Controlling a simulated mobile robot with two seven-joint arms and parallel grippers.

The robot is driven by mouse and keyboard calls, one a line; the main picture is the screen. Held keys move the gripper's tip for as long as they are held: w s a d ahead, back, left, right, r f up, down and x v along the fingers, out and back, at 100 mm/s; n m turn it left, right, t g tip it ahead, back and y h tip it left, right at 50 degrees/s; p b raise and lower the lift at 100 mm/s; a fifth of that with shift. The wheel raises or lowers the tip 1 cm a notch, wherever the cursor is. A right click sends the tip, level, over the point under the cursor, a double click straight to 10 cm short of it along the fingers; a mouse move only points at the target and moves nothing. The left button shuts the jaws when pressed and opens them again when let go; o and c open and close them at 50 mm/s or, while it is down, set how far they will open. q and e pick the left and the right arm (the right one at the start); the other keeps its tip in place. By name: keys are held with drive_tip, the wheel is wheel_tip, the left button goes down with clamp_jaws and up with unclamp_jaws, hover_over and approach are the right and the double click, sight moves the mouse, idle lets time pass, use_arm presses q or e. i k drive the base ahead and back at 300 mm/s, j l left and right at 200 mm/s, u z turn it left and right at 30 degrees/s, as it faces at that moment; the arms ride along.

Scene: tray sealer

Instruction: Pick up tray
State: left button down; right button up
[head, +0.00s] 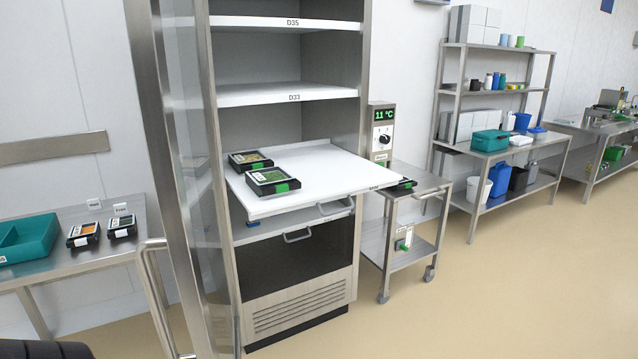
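Two small black trays sit on a white pulled-out shelf (325,170) of the open steel cabinet. The nearer tray (272,181) has green contents under its top and a green tab on its front. The farther tray (250,161) has yellowish-brown contents and stands just behind it to the left. Two similar trays, one with orange contents (83,235) and one with dark green contents (122,227), lie on the left steel table.
The glass cabinet door (190,150) stands open at the left of the shelf, its handle (155,290) projecting over the left table's end. A teal bin (28,240) is on that table. A steel cart (415,215) stands right of the cabinet. The right floor is clear.

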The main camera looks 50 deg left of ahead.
sight(266, 181)
drive_tip(key=i+l+z, duration=0.1)
drive_tip(key=i+l, duration=0.15)
drive_tip(key=i, duration=0.15)
drive_tip(key=i+l+z, duration=0.15)
drive_tip(key=i, duration=0.3)
drive_tip(key=i+u, duration=0.2)
drive_tip(key=u, duration=0.15)
drive_tip(key=i+u, duration=0.2)
drive_tip(key=u, duration=0.15)
drive_tip(key=i+l+u, duration=0.15)
drive_tip(key=u, duration=0.2)
drive_tip(key=i+u, duration=0.15)
drive_tip(key=u, duration=0.3)
drive_tip(key=i+u, duration=0.2)
drive_tip(key=u, duration=0.25)
drive_tip(key=i+l+u, duration=0.1)
drive_tip(key=u, duration=0.4)
drive_tip(key=i+l+u, duration=0.15)
drive_tip(key=u, duration=0.3)
drive_tip(key=i+l+u, duration=0.15)
drive_tip(key=u, duration=0.3)
